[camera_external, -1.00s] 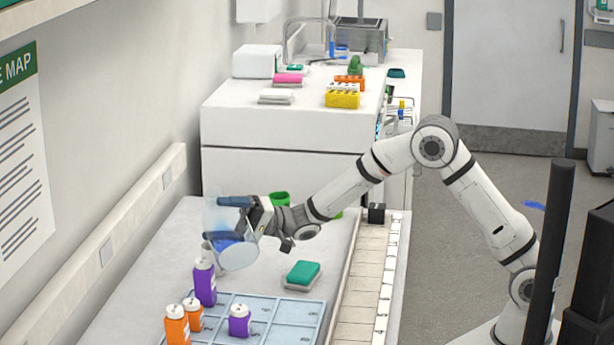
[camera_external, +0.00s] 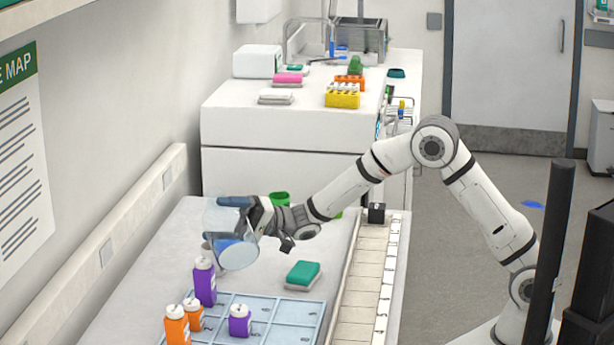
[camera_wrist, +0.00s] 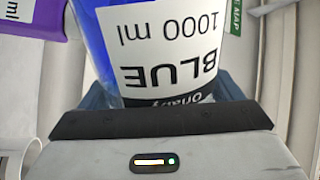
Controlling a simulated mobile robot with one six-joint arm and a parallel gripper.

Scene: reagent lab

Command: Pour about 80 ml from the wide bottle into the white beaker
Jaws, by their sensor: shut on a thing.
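The wide bottle (camera_external: 236,254) is clear, with blue liquid inside, and is held tilted over the left bench in the external view. In the wrist view its white label (camera_wrist: 170,55) reads BLUE 1000 ml, upside down, with blue at its left edge. My gripper (camera_external: 240,204) is shut on the bottle from the right side. The white beaker is not clearly seen; a pale edge shows just left of the bottle, and I cannot tell whether it is the beaker. No stream of liquid can be made out.
A purple bottle (camera_external: 204,283) stands close below the held bottle. Orange bottles (camera_external: 177,325) and another purple one (camera_external: 239,321) stand at a blue-grey sectioned tray (camera_external: 290,336). A green-topped block (camera_external: 303,272) lies to the right. A green cup (camera_external: 279,198) is behind my gripper.

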